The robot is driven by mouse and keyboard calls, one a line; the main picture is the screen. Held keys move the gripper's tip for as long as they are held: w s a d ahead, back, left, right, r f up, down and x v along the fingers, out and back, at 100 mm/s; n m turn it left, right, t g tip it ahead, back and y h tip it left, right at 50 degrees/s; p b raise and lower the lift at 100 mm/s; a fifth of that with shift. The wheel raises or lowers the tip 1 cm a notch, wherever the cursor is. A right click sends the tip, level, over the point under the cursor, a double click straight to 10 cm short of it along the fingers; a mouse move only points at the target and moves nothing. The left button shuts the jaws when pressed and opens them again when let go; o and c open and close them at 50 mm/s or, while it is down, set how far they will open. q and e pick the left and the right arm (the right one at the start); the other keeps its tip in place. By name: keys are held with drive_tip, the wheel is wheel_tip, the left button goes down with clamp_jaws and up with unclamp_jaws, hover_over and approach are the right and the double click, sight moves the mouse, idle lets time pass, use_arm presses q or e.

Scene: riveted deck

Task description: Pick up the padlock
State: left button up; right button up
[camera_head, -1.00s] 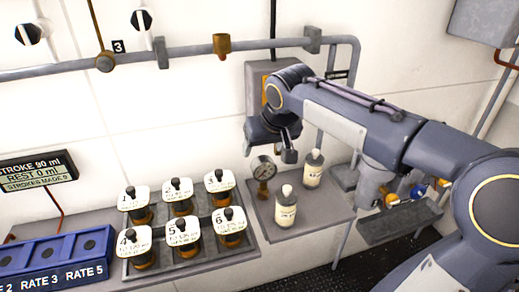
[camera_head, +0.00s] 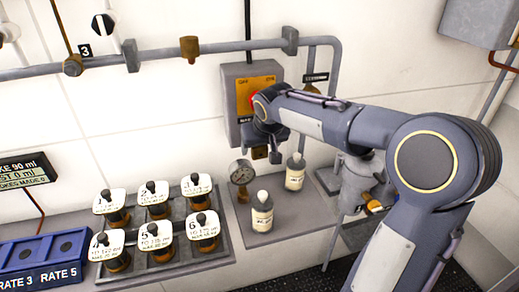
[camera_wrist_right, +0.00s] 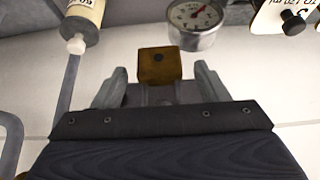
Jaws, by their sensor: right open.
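The brass padlock (camera_wrist_right: 159,66) is a small square block with a dark round spot on its face, in the right wrist view. My right gripper (camera_wrist_right: 161,82) is open, with one finger on each side of the padlock and a gap to both. The padlock sits about level with or just beyond the fingertips. In the head view, a bit of the padlock (camera_head: 259,153) shows at the fingers of my right gripper (camera_head: 267,152), below the orange-fronted wall box. Its shackle is hidden. My left gripper is not in view.
A wall box with an orange panel (camera_head: 243,94) is behind my right wrist. A pressure gauge (camera_head: 241,172) and two bottles (camera_head: 262,212) stand on the ledge just below. Several labelled jars sit in a rack (camera_head: 222,240) at left. A pipe (camera_head: 225,50) runs along the wall.

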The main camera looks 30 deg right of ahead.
drive_tip(key=c, duration=1.1)
